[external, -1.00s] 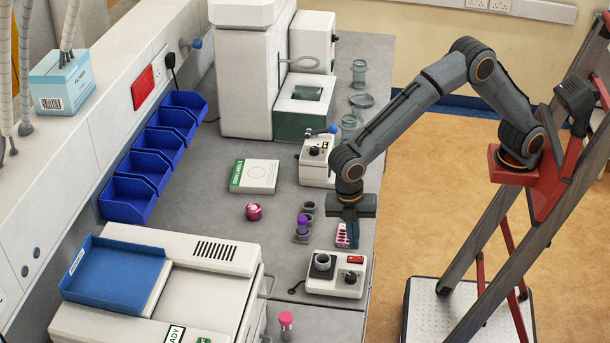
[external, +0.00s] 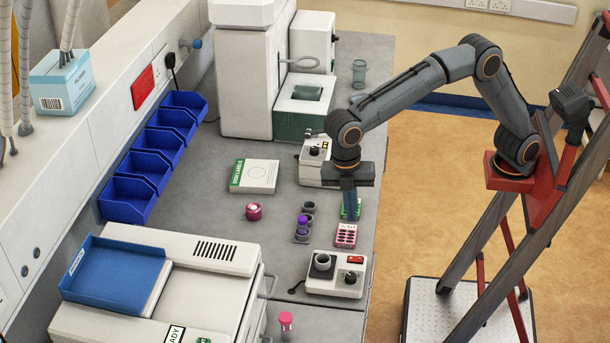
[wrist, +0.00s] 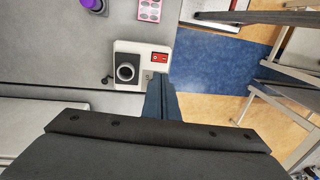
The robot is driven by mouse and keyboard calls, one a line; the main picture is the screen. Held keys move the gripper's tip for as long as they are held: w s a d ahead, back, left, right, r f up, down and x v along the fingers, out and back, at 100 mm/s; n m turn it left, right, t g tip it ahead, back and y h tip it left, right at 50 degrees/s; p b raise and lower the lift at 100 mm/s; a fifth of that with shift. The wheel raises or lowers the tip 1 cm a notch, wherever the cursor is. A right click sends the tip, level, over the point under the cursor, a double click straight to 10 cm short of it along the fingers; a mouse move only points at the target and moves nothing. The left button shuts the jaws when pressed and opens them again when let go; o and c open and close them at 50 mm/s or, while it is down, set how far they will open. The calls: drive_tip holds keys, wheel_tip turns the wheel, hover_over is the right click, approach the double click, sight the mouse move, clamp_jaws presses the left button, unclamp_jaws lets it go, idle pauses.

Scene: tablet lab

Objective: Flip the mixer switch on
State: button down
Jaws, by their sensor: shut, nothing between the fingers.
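The mixer (external: 320,286) is a white box near the bench's front right, with a dark round cup (external: 323,262), a black knob (external: 350,277) and a red switch (external: 356,260). In the wrist view the mixer (wrist: 122,48) lies just past the fingertips, with the red switch (wrist: 160,58) in sight and the knob mostly hidden. I cannot tell the switch's position. My gripper (external: 349,214) is shut and empty, pointing down, above and behind the mixer in the external view. Its fingers (wrist: 158,84) appear close together in the wrist view.
Another white device (external: 312,172) stands behind. The bench left of the mixer is mostly clear.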

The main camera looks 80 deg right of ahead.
sight(361, 258)
drive_tip(key=shift+s+b, duration=0.4)
drive_tip(key=shift+s, duration=0.3)
drive_tip(key=f+p, duration=0.1)
drive_tip(key=f, duration=0.3)
drive_tip(key=s+f+p, duration=0.1)
drive_tip(key=f+p, duration=0.1)
drive_tip(key=f, duration=0.3)
drive_tip(key=f+p, duration=0.1)
drive_tip(key=f, duration=0.4)
drive_tip(key=shift+s, duration=0.35)
